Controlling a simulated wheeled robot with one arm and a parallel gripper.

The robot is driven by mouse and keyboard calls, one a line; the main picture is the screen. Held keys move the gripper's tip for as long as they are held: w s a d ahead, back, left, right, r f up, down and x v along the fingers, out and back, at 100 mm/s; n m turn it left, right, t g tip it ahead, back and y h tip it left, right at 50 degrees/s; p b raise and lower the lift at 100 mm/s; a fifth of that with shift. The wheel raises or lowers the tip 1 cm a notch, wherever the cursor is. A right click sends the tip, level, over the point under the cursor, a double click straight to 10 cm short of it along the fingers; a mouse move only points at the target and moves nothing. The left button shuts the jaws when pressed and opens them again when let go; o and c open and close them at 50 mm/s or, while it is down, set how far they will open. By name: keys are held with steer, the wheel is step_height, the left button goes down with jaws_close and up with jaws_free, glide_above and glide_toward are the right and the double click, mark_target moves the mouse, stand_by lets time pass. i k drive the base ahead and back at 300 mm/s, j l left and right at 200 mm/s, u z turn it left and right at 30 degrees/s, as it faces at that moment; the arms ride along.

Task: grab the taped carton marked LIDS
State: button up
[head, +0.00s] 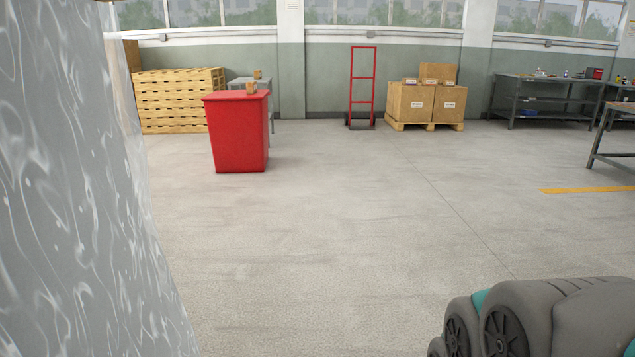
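Several brown cartons (411,103) with white labels are stacked on a wooden pallet at the far wall, right of centre. Smaller cartons (438,73) lie on top of them. The labels are too small to read, so I cannot tell which carton is marked LIDS. My gripper is not in view; a grey part of my own arm fills the bottom right corner.
A wrapped, shiny grey stack (70,190) blocks the left side close by. The red bin (238,135) stands ahead on the left, with stacked pallets (178,100) behind. A red hand truck (362,85) and grey workbenches (545,95) line the far wall. The middle floor is clear.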

mark_target(251, 86)
steer(key=i+u, duration=0.1)
steer(key=i, duration=0.95)
steer(key=i+l+u, duration=0.1)
steer(key=i, duration=0.95)
steer(key=i+j+u, duration=0.3)
steer(key=i, duration=0.25)
steer(key=i+u, duration=0.35)
steer(key=i, duration=0.2)
steer(key=i+l+u, duration=0.15)
steer(key=i+u, duration=0.15)
steer(key=i, duration=0.25)
steer(key=i+l+u, duration=0.3)
steer(key=i, duration=0.25)
steer(key=i+j, duration=0.1)
steer(key=i, duration=0.45)
steer(key=i+z, duration=0.1)
steer(key=i, duration=0.4)
steer(key=i+j, duration=0.2)
steer(key=i, duration=0.35)
steer(key=i+j+z, duration=0.1)
steer(key=i, duration=0.45)
